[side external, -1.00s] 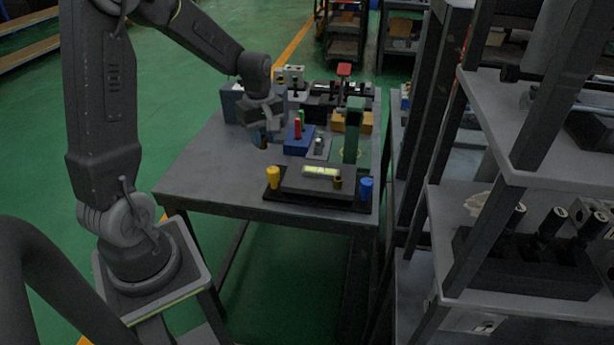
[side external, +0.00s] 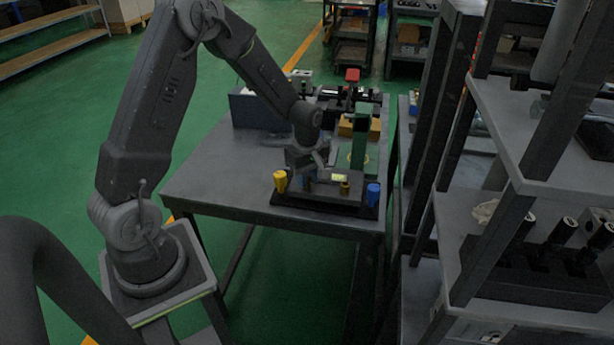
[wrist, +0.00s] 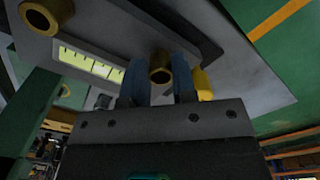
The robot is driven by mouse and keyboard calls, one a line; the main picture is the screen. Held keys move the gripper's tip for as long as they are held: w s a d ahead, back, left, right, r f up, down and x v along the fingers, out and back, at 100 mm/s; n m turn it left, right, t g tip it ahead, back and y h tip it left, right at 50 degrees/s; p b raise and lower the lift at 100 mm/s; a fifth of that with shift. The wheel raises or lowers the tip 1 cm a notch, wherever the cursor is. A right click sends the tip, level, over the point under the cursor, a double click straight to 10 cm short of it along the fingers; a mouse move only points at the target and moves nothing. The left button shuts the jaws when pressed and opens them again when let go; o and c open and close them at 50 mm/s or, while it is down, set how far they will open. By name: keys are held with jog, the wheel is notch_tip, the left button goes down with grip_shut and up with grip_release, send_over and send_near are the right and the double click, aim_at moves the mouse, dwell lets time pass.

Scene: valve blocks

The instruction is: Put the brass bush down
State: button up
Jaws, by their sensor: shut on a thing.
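A brass bush (wrist: 161,68) is held between the two blue fingers of my gripper (wrist: 160,82) in the wrist view, its open end showing. In the side view my gripper (side external: 312,177) is low over the grey-topped dark block (side external: 326,190) at the table's front, left of its pale yellow scale window (side external: 339,178). The held bush is hidden or too small to make out there. I cannot tell whether it touches the block. A second brass bush (side external: 345,188) stands at the block's right part; it also shows in the wrist view (wrist: 45,15).
A yellow cup (side external: 280,180) stands at the block's left end and a blue one (side external: 373,195) at its right. A green post (side external: 361,137) rises behind. Bare grey table (side external: 220,175) lies to the left. A shelf rack (side external: 448,180) stands right of the table.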

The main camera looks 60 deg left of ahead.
jog(key=shift+f, duration=0.15)
jog(key=o, duration=0.9)
jog(key=shift+w, duration=0.1)
